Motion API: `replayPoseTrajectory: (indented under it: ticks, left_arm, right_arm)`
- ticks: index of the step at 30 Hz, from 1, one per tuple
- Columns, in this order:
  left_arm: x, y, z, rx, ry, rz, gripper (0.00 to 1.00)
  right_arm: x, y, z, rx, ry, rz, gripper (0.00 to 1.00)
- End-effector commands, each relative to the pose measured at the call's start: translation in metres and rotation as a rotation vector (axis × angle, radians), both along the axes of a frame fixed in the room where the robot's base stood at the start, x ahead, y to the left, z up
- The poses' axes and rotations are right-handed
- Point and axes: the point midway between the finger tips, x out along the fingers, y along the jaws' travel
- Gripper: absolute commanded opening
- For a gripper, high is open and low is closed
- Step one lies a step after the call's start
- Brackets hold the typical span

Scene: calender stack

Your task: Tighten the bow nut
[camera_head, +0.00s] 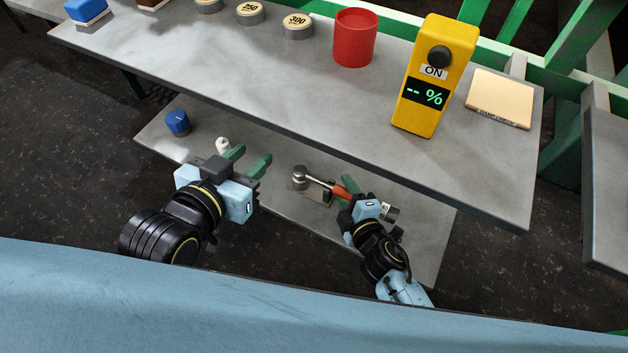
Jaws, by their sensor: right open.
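A metal fitting, apparently the bow nut (299,173), stands on a small grey plate on the lower shelf; the tool's head hides any detail. A wrench-like tool with an orange-red handle (341,190) reaches from the fitting toward my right gripper, its head at or over the fitting. My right gripper (347,189) is at the handle with its green fingers apart; whether they touch the handle is hard to tell. My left gripper (247,159) is open and empty, left of the fitting, with two green fingers apart over the lower shelf.
The upper grey table (300,80) overhangs the lower shelf (410,205). On it are a red cup (355,37), a yellow meter (435,75) reading "-- %", a beige pad (499,98) and several round weights. A blue knob (177,122) and small white object (222,145) are on the shelf.

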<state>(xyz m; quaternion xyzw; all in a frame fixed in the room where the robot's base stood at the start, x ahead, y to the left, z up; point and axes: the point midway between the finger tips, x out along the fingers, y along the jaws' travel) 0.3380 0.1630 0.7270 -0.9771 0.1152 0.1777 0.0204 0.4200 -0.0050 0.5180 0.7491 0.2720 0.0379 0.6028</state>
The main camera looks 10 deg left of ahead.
Motion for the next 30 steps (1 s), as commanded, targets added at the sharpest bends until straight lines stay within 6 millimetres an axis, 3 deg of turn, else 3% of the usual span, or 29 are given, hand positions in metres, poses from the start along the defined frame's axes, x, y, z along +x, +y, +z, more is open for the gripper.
replayPoseTrajectory:
  ticks: [8,19,30]
  left_arm:
    - [0.001,-0.0007,0.0025,-0.004,-0.014,-0.001,0.36]
    - [0.0008,-0.0007,0.002,-0.003,-0.012,-0.001,0.36]
    - [0.0007,-0.0008,0.0018,-0.003,-0.011,-0.001,0.36]
  right_arm:
    - [0.0013,0.0009,0.0004,0.001,-0.001,0.001,0.48]
    - [0.0011,0.0007,0.0003,0.001,-0.001,0.001,0.0]
    - [0.0017,0.0013,0.0019,0.003,-0.003,0.001,0.0]
